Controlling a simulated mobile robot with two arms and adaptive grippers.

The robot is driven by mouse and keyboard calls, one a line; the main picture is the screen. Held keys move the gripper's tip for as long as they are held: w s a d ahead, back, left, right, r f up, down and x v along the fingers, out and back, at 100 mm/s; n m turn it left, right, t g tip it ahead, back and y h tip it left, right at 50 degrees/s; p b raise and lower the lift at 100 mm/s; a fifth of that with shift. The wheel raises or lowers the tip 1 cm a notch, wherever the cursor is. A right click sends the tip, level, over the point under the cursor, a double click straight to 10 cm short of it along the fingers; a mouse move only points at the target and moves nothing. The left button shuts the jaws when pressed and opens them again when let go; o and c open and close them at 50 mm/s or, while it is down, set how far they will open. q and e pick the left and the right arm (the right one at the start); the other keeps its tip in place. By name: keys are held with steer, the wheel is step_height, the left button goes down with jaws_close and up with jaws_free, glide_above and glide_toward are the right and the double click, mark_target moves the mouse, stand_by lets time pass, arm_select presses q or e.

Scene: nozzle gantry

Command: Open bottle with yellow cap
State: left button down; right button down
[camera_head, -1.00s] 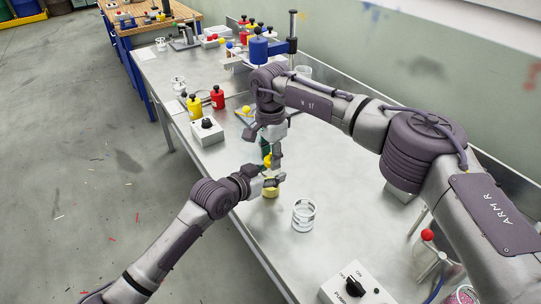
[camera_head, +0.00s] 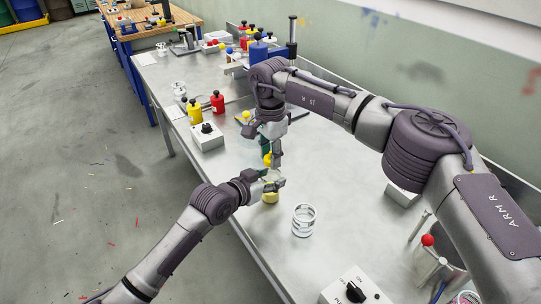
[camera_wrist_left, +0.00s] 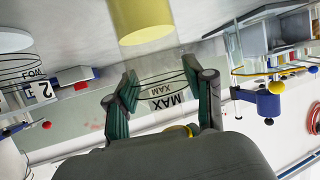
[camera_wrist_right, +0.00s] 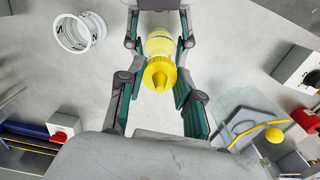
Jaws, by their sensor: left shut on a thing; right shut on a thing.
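A clear bottle with a MAX mark (camera_wrist_left: 165,92) and a yellow lower part (camera_wrist_left: 142,20) is held between my left gripper's fingers. In the head view the yellow lower part (camera_head: 270,197) shows just below my left gripper (camera_head: 272,182). The yellow pointed cap (camera_wrist_right: 160,74) is between the fingers of my right gripper (camera_wrist_right: 158,60), directly above the bottle. The cap also shows in the head view (camera_head: 267,158), above the left gripper. My right gripper is shut on it. I cannot tell whether the cap still touches the bottle neck.
An empty clear beaker (camera_head: 304,220) stands right of the bottle on the metal bench (camera_head: 235,150). A switch box (camera_head: 357,288) is at the near edge. Another box (camera_head: 207,137), a red bottle (camera_head: 218,102) and a yellow bottle (camera_head: 195,110) stand farther back.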

mark_target(270, 152)
steer(key=shift+r, duration=2)
arm_select(q)
steer(key=shift+c, duration=1.7)
jaws_free()
